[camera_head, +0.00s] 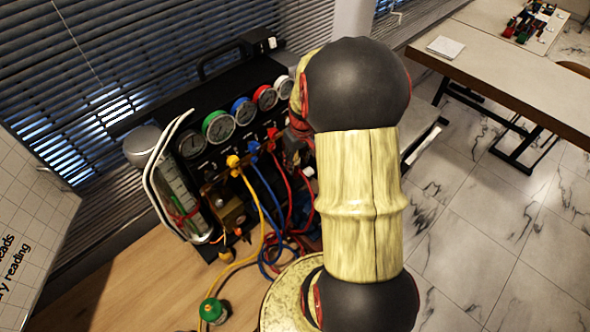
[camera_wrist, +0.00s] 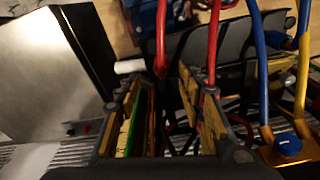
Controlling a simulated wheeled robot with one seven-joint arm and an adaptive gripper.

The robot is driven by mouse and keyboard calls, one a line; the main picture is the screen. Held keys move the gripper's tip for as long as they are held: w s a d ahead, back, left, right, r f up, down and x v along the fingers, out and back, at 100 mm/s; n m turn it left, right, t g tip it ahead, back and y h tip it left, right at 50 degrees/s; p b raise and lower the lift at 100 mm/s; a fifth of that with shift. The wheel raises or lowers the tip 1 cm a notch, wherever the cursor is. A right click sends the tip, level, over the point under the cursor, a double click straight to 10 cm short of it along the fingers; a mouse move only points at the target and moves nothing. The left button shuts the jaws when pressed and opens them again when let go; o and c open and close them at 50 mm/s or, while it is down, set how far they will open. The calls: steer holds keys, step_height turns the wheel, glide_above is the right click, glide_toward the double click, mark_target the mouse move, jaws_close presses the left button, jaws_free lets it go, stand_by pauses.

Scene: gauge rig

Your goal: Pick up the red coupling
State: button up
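In the wrist view my gripper (camera_wrist: 160,80) is open, with one finger on each side of a gap. A red hose (camera_wrist: 161,35) comes down from the top and its lower end lies near the gap between the fingertips. I cannot tell whether either finger touches it. No separate red coupling can be made out clearly. A second red hose (camera_wrist: 213,45) passes by the right finger. In the head view a red hose (camera_head: 284,185) hangs from the gauge rig (camera_head: 225,150). My arm covers the rig's right side, and my gripper cannot be made out there.
Blue (camera_head: 262,190) and yellow hoses (camera_head: 254,215) hang close together below the gauges. A green coupling (camera_head: 212,310) stands on the wooden tabletop (camera_head: 150,290). A whiteboard (camera_head: 35,220) is at the left, and another table (camera_head: 510,75) is at the upper right.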

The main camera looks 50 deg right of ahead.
mark_target(297, 167)
steer(key=f, duration=0.5)
steer(key=shift+w+f, duration=0.2)
steer(key=shift+a, duration=0.1)
steer(key=c, duration=0.3)
jaws_close()
